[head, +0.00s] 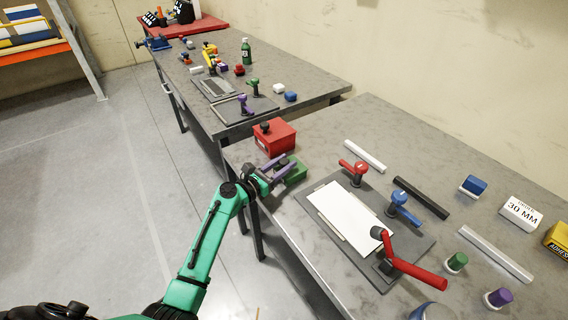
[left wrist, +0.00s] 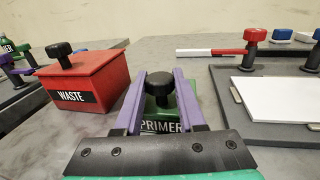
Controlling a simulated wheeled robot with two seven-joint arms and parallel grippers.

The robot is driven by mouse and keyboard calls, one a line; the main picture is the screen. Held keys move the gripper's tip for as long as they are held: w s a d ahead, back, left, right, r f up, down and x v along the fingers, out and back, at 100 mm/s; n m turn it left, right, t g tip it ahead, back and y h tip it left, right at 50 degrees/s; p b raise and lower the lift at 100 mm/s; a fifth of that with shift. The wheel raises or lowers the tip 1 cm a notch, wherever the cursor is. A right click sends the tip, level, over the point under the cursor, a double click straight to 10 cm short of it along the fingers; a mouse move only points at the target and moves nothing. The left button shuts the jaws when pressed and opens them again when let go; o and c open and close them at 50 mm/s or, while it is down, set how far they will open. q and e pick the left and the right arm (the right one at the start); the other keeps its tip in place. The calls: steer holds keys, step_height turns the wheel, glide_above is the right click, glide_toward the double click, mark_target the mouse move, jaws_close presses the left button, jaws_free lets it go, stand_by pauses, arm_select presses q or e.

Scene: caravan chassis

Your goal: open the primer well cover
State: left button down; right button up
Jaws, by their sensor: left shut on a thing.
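The primer well is a green box (head: 298,172) at the left edge of the near bench. In the left wrist view its PRIMER label (left wrist: 161,127) shows just above my gripper's black plate. Its cover has a black knob (left wrist: 160,84). My left gripper (head: 278,164) is at the well, and its purple fingers are shut on the knob, one on each side. In the left wrist view the gripper (left wrist: 160,88) hides much of the box, and I cannot tell whether the cover sits flush. My right gripper is out of view.
A red WASTE box (head: 274,136) with a black knob stands beside the well. On the other side lies a dark fixture board (head: 322,228) with a white panel (head: 345,215) and red and blue clamps. A second bench (head: 310,88) stands behind.

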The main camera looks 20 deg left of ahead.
mark_target(294, 158)
arm_select(q)
steer(key=x, duration=0.3)
steer(key=shift+s+d, duration=0.15)
steer(key=shift+d, duration=0.15)
steer(key=shift+w+d, duration=0.25)
steer(key=shift+w, duration=0.1)
steer(key=shift+s+a, duration=0.1)
steer(key=c, duration=0.5)
jaws_free()
